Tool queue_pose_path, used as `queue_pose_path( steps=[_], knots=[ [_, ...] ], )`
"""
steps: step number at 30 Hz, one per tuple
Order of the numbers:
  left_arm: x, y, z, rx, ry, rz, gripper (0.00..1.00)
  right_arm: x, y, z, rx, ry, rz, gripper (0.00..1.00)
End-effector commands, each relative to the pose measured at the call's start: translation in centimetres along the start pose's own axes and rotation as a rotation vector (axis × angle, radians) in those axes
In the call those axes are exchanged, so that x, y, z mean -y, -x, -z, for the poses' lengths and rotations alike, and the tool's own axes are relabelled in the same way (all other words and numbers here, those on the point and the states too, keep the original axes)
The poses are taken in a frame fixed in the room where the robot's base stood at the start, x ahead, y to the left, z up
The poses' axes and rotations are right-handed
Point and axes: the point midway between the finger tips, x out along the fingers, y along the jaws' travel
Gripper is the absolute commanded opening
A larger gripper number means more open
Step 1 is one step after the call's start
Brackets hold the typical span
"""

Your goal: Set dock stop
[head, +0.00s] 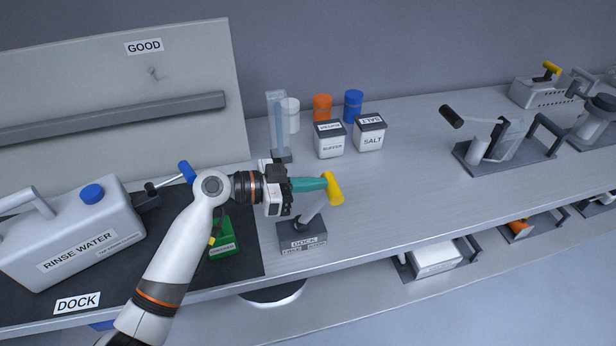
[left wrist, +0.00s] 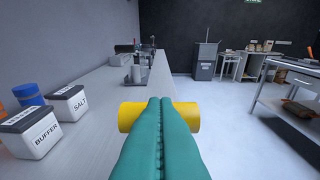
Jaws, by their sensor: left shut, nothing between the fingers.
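The dock stop is a dark base (head: 303,233) labelled DOCK, with a grey lever (head: 312,208) that leans up to the right and ends in a yellow cross handle (head: 333,188). My left gripper (head: 325,184) has its teal fingers shut, with their tips at the yellow handle. In the left wrist view the closed fingertips (left wrist: 160,100) lie in front of the yellow handle (left wrist: 186,116), which shows on both sides of them. The fingers are not around the handle; whether they touch it I cannot tell. My right gripper is not in view.
A rinse water jug (head: 75,235) stands on the dark dock mat at the left, beside a green block (head: 224,240). Buffer (head: 330,140) and salt (head: 369,134) boxes stand behind the handle. A black-handled lever device (head: 490,145) is farther right. The bench between is clear.

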Motion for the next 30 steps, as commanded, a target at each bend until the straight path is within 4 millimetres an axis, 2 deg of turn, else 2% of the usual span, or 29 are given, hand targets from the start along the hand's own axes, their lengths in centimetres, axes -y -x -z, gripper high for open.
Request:
queue_pose_path(
  steps=[6, 12, 24, 30],
  knots=[
    [0.0, -0.1, -0.1, -0.007, -0.001, 0.001, 0.00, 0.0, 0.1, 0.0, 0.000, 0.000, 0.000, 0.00],
    [0.0, -1.5, -0.3, -0.116, -0.004, 0.004, 0.00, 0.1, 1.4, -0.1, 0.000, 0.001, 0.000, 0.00],
    [0.1, -1.8, 0.2, -0.142, 0.001, 0.002, 0.00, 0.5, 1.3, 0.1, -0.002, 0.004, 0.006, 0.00],
    [0.1, -1.9, -1.3, -0.141, -0.002, 0.000, 0.00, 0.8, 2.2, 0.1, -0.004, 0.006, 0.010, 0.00]
  ],
)
